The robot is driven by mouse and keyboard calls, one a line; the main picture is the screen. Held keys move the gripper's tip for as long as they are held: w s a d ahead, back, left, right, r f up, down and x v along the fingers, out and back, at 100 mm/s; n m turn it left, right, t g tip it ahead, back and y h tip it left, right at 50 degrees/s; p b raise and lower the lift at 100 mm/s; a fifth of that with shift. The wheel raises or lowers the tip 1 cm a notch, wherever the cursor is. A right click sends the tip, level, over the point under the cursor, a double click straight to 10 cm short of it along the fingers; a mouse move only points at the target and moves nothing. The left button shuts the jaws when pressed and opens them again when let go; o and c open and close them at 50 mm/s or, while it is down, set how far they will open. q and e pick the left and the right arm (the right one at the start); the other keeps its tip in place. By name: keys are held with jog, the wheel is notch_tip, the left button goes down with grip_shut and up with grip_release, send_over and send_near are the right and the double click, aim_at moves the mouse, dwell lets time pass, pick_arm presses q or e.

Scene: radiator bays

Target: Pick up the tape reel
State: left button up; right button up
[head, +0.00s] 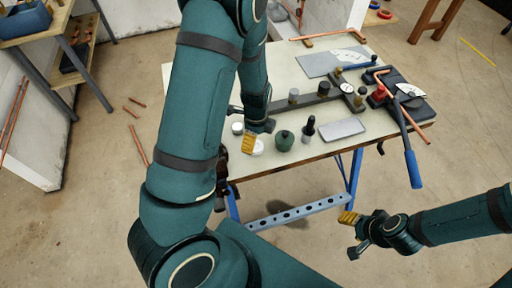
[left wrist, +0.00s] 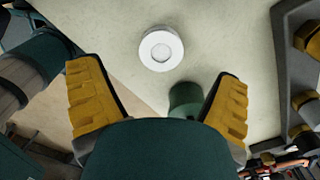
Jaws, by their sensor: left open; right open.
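The tape reel (left wrist: 161,48) is a white disc with a ring around its centre, lying flat on the pale bench top in the left wrist view. In the head view the white disc (head: 259,148) sits near the front edge, partly behind a yellow finger. My left gripper (left wrist: 158,100) is open and empty, its two yellow fingers apart above the bench; the reel lies beyond the fingertips, not between them. In the head view my left gripper (head: 248,143) shows mainly one finger. My right gripper (head: 351,232) is open and empty, off the bench at lower right.
A dark green pot (head: 284,141) stands close to the reel and shows by the right finger in the left wrist view (left wrist: 186,97). A dark bottle (head: 309,128), a grey tray (head: 342,128), another white round item (head: 238,128) and a blue-handled bender (head: 411,160) share the bench.

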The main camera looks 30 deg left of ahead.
aim_at(256, 146)
pick_arm(q)
notch_tip(256, 146, down, 5)
jog(key=shift+w+a+f, duration=0.1)
jog(key=shift+f, duration=0.05)
jog(key=c, duration=1)
